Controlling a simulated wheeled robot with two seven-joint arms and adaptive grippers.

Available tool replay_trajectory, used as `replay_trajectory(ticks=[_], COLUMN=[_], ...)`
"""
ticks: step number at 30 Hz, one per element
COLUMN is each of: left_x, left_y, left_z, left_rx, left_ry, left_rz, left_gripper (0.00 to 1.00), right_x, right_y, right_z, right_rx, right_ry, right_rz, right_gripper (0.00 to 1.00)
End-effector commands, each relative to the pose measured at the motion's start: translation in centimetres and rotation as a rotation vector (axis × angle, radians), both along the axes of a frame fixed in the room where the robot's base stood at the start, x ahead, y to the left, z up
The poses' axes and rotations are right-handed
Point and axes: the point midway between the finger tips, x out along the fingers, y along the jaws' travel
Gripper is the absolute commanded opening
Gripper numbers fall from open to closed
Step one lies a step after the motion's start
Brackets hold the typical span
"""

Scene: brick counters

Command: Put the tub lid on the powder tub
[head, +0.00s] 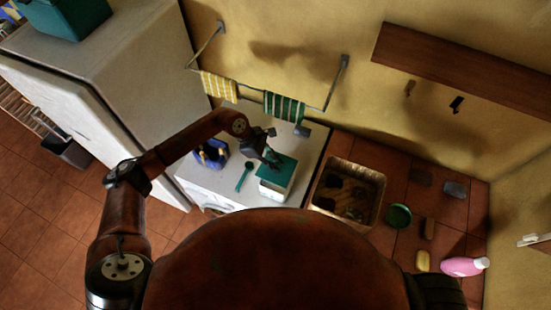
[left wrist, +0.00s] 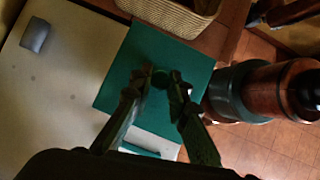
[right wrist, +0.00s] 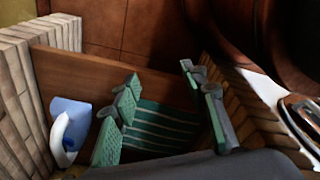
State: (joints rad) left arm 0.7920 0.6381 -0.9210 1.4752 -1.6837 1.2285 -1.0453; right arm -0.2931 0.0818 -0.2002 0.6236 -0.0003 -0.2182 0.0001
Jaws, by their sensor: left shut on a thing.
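The tub lid (head: 284,169) is a flat green square with a small round knob, seen from above in the left wrist view (left wrist: 125,80). My left gripper (head: 270,160) is shut on the knob; its fingers (left wrist: 160,85) come down on it in the left wrist view. The powder tub (head: 272,191) is a white box standing on the white machine top, directly under the lid. The lid covers its opening; I cannot tell whether it rests on the rim or hovers just above. My right gripper (right wrist: 168,98) is open and empty, away from the tub.
A blue container (head: 211,153) and a green scoop (head: 244,176) lie left of the tub. A basin (head: 348,192) stands right of it on the tiled counter. A green round dish (head: 399,215), yellow sponge (head: 423,261) and pink bottle (head: 464,266) are farther right. Towels hang behind.

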Motion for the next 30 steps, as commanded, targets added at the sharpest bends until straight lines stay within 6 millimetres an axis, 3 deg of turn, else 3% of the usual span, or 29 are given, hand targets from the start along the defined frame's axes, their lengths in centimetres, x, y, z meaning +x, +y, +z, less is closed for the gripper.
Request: replay_trajectory(ticks=[8, 27, 30], left_x=[0.1, 0.0, 0.1], left_y=[-0.1, -0.1, -0.1], left_z=[-0.6, -5.1, -6.0], left_rx=[0.0, 0.001, 0.002], left_ry=[0.001, 0.002, -0.001], left_rz=[0.019, 0.017, 0.017], left_gripper=[0.0, 0.0, 0.0], right_x=[-1.6, -0.9, -0.9], right_y=[-0.1, 0.2, 0.3], right_z=[-0.2, -1.7, -2.7], right_rx=[-0.001, 0.002, 0.003], right_ry=[0.02, 0.011, 0.011], right_rz=[-0.005, -0.004, -0.004], right_gripper=[0.4, 0.4, 0.4])
